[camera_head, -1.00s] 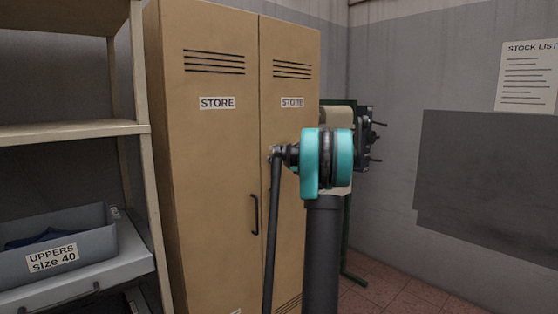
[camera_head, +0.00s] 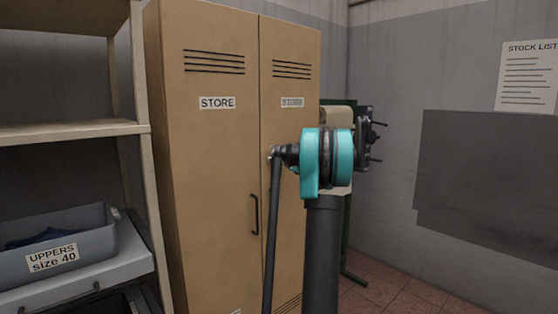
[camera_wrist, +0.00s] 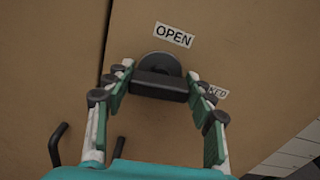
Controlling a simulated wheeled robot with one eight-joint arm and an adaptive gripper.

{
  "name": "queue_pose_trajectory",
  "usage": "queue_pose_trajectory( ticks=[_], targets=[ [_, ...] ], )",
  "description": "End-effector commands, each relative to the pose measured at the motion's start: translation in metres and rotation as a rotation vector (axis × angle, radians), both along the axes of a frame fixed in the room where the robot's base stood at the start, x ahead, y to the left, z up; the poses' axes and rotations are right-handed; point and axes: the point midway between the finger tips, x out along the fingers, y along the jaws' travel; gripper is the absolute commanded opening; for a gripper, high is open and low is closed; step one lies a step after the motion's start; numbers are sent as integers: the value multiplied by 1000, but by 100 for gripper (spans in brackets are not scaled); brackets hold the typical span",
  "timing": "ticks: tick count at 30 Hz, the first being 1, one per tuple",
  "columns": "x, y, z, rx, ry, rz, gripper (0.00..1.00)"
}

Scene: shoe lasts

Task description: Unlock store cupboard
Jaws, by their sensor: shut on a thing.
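The tan store cupboard (camera_head: 215,150) stands closed, with two doors marked STORE and a dark bar handle (camera_head: 255,214) near their seam. In the wrist view, a black turn knob (camera_wrist: 160,83) is on the cupboard face (camera_wrist: 240,55). An OPEN label (camera_wrist: 174,35) is above it, and a partly covered label ending in KED (camera_wrist: 212,90) is to its right. My gripper (camera_wrist: 158,85) is shut on the knob's crossbar, with fingers at both ends. The crossbar lies roughly level in this view. In the head view my arm hides the knob and gripper.
A shelf rack (camera_head: 75,132) stands close at left, with a grey bin (camera_head: 90,250) marked UPPERS size 40. A dark device on a green frame (camera_head: 348,220) stands right of the cupboard. A stock list (camera_head: 527,75) and dark panel (camera_head: 480,180) are at the right wall.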

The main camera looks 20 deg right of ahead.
Motion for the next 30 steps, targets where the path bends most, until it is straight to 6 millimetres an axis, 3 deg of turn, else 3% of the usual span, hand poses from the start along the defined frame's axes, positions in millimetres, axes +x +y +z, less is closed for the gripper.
queue_pose_trajectory(
  ticks=[30],
  targets=[
    [-1, 3, -3, -882, -320, 0, 26]
  ],
)
